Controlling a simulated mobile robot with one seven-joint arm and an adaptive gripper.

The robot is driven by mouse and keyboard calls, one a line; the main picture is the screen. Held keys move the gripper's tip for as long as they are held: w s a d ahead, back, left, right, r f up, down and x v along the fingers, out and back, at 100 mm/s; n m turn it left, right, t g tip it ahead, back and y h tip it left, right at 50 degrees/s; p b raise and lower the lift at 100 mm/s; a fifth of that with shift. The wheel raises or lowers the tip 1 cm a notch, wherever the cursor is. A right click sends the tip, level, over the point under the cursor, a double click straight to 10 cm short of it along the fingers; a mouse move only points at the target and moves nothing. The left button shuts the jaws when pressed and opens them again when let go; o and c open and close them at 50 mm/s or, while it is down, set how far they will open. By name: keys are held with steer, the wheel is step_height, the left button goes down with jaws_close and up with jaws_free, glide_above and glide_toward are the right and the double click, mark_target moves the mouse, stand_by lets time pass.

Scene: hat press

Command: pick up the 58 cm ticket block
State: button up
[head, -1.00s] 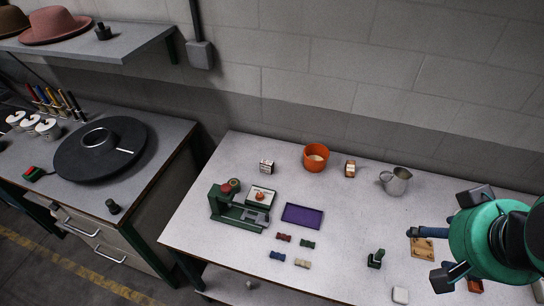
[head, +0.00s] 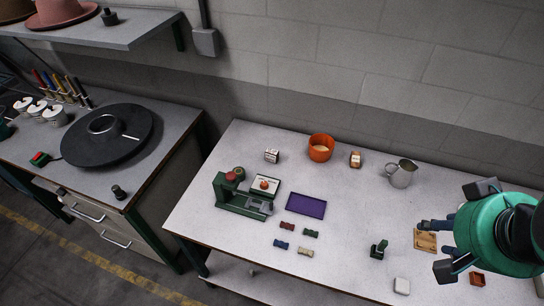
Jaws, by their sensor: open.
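Several small ticket blocks lie in a loose group near the table's front: a dark red block (head: 287,226), a dark green block (head: 311,233), a blue block (head: 281,244) and a beige block (head: 306,252). Their markings are too small to read, so I cannot tell which is the 58 cm one. My gripper (head: 436,226) is at the right, well apart from the blocks, open with nothing seen in it. My green wrist hides part of the table's right side.
A green press (head: 229,198) and a purple tray (head: 306,204) stand behind the blocks. An orange pot (head: 321,148) and a metal jug (head: 401,174) are at the back. A green stand (head: 379,249) and a wooden board (head: 425,240) lie between blocks and wrist.

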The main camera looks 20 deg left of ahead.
steer(key=shift+w, duration=0.1)
steer(key=w+a+r+n+g+y, duration=0.15)
steer(key=w+a+n, duration=0.5)
steer(key=w, duration=0.85)
steer(key=n+g+y, duration=0.3)
steer(key=n+g, duration=0.1)
steer(key=n, duration=0.7)
glide_above(274, 150)
steer(key=d, duration=0.5)
step_height(274, 150, down, 31)
steer(key=shift+s+a+f+b, duration=0.15)
steer(key=shift+s+a+b, duration=0.05)
steer(key=shift+b, duration=0.25)
steer(key=shift+b+x, duration=0.45)
steer(key=shift+x, duration=3.85)
